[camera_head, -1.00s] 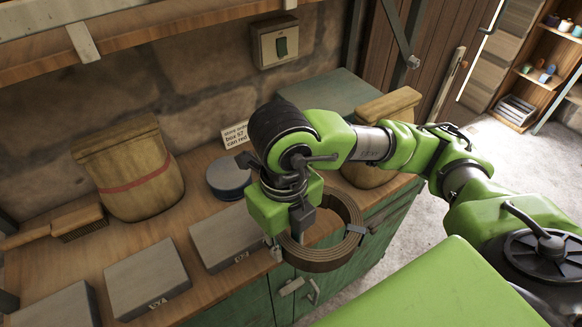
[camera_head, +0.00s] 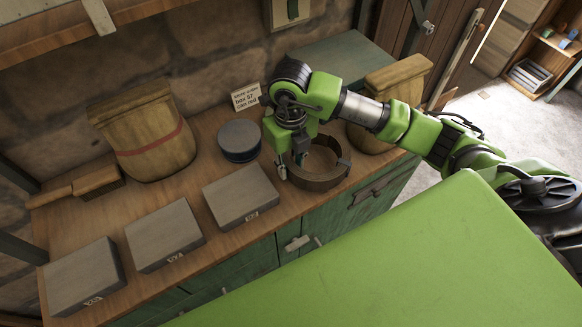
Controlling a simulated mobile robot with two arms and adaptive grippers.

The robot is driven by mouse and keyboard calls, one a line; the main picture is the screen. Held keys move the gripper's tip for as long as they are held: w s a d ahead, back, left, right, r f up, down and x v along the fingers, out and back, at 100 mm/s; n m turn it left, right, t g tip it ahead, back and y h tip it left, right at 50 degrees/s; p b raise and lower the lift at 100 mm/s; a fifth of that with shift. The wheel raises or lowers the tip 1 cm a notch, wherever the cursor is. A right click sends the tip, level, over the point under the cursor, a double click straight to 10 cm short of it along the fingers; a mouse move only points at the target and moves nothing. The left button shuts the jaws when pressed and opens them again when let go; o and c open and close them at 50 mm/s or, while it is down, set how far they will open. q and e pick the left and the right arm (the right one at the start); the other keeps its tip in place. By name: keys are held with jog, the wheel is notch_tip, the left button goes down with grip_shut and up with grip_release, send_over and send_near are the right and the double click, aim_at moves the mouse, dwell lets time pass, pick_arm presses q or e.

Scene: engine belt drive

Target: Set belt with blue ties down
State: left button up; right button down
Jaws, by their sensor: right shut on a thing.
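The belt (camera_head: 318,184) is a wide dark brown ring with a small pale tie (camera_head: 344,163) on its right side; I cannot make out the tie's colour well. My right gripper (camera_head: 299,166) points down and is shut on the belt's left part, hiding some of it. The belt is roughly level, at the wooden worktop (camera_head: 232,256) near its front edge. I cannot tell whether it rests on the wood or hangs just above. My left gripper is out of view.
A round grey tin (camera_head: 239,140) stands just left of the gripper. Flat grey boxes (camera_head: 240,194) line the worktop's front left. A sack (camera_head: 150,135) stands at the back left, another sack (camera_head: 388,95) behind the belt at right. A sign (camera_head: 246,96) leans at the wall.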

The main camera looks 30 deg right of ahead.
jog(key=shift+w+d+f, duration=0.1)
jog(key=shift+w+f, duration=0.1)
jog(key=shift+f, duration=0.05)
notch_tip(320, 180, down, 3)
jog(key=shift+w+r+p, duration=0.1)
jog(key=shift+w+p, duration=0.05)
jog(key=shift+p, duration=0.95)
jog(key=shift+f, duration=0.2)
jog(key=c, duration=1.7)
grip_release()
jog(key=shift+f, duration=0.1)
notch_tip(320, 180, up, 11)
jog(key=b, duration=0.4)
jog(key=shift+r, duration=0.55)
